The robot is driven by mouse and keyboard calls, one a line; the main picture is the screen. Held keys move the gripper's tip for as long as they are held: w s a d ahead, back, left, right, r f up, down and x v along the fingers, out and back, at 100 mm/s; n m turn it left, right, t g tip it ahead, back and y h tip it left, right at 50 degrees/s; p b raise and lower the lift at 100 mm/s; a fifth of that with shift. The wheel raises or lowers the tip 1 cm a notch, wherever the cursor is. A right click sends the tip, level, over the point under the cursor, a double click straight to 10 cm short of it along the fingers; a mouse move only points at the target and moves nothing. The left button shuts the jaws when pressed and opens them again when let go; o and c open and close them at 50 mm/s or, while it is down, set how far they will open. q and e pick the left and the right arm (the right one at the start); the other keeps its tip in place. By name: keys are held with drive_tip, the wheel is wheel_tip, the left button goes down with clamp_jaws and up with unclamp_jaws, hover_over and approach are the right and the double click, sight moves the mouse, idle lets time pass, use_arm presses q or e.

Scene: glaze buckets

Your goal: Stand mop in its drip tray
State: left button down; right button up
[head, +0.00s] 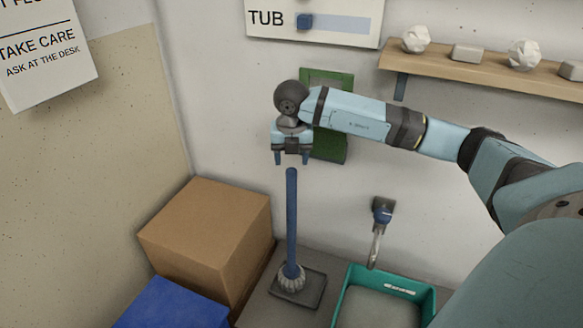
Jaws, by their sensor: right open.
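The mop has a blue upright handle (292,222) and a pale ribbed head (291,279). It stands nearly upright, with its head down on the dark grey square drip tray (313,290). My left gripper is not in view.
A cardboard box (205,235) stands left of the mop, with a blue box (172,306) in front of it. A teal tub (429,298) is right of the tray, below a wall tap (382,215). A green panel (333,90) and a shelf (480,68) are on the wall.

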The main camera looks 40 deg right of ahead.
wheel_tip(320, 180, up, 5)
drive_tip(key=s+a+f+n+g+y, duration=0.1)
drive_tip(key=s+a+f+n+y, duration=0.25)
drive_tip(key=a, duration=0.65)
drive_tip(key=s+a+f+n+g+y, duration=0.15)
drive_tip(key=a+f+y, duration=0.35)
drive_tip(key=a, duration=0.5)
drive_tip(key=s+a+r+m+t+y, duration=0.2)
drive_tip(key=s+a+m+t+y, duration=0.1)
drive_tip(key=a+y, duration=0.3)
drive_tip(key=s+a+r+m+t+y, duration=0.2)
drive_tip(key=s+a+m+t+y, duration=0.15)
drive_tip(key=a+y, duration=0.3)
use_arm(q)
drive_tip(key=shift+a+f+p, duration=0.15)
drive_tip(key=shift+p, duration=0.2)
use_arm(e)
drive_tip(key=s+d+f+m+t+h, duration=0.3)
drive_tip(key=s+f+m+h, duration=0.2)
drive_tip(key=f+m+h, duration=0.3)
drive_tip(key=s+d+f+m+t+h, duration=0.3)
drive_tip(key=s+f+m+h, duration=0.3)
drive_tip(key=f+m, duration=0.5)
drive_tip(key=m+h, duration=0.2)
drive_tip(key=m, duration=0.2)
drive_tip(key=shift+d+m+t, duration=0.2)
drive_tip(key=shift+m+t, duration=0.1)
drive_tip(key=shift+m, duration=0.05)
